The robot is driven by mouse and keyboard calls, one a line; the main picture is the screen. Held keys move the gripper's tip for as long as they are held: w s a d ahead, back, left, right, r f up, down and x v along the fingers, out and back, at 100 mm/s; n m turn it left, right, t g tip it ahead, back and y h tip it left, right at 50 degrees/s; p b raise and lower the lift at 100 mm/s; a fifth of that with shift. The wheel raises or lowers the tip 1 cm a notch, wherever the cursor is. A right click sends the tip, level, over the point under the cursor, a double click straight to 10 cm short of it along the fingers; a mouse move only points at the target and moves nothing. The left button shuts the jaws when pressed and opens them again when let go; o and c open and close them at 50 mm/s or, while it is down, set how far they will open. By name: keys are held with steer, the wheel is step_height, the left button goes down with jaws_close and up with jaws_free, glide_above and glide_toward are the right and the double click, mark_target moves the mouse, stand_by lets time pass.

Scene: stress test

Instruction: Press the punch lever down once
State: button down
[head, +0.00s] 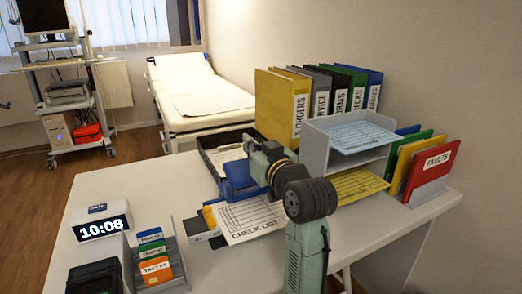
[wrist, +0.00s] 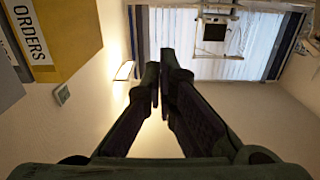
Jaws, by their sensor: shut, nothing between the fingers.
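The punch (head: 238,188) stands on the white table in the head view, with a blue upper part that I take to be its lever. A sheet marked CHECK LIST (head: 250,222) lies at its front. My arm passes in front of the punch's right side and hides part of it. My gripper (wrist: 162,80) is shut and empty in the wrist view, its two dark fingers together at the tips. In the head view its fingers are mostly hidden behind my wrist, close to the punch; I cannot tell whether they touch it. The punch does not show in the wrist view.
A yellow ORDERS binder (head: 280,108) and other binders stand behind. A grey paper tray (head: 313,150) and a red FAULTS folder (head: 430,176) are at right. A clock (head: 101,228) and a card holder (head: 172,252) stand at left. The table's left rear is clear.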

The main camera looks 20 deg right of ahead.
mark_target(246, 164)
steer(key=shift+w+f, duration=0.3)
steer(key=shift+f, duration=0.35)
steer(key=shift+w+f, duration=0.3)
steer(key=shift+f, duration=0.35)
steer(key=shift+w+f, duration=0.3)
steer(key=shift+f, duration=0.35)
steer(key=shift+w+r+g+p, duration=0.25)
steer(key=shift+r+g+p, duration=0.05)
steer(key=shift+p, duration=0.85)
steer(key=shift+w+f+g+p, duration=0.1)
steer(key=shift+g+p, duration=0.2)
steer(key=shift+p, duration=0.25)
steer(key=shift+f, duration=0.4)
steer(key=shift+w+f, duration=0.3)
steer(key=shift+w, duration=0.1)
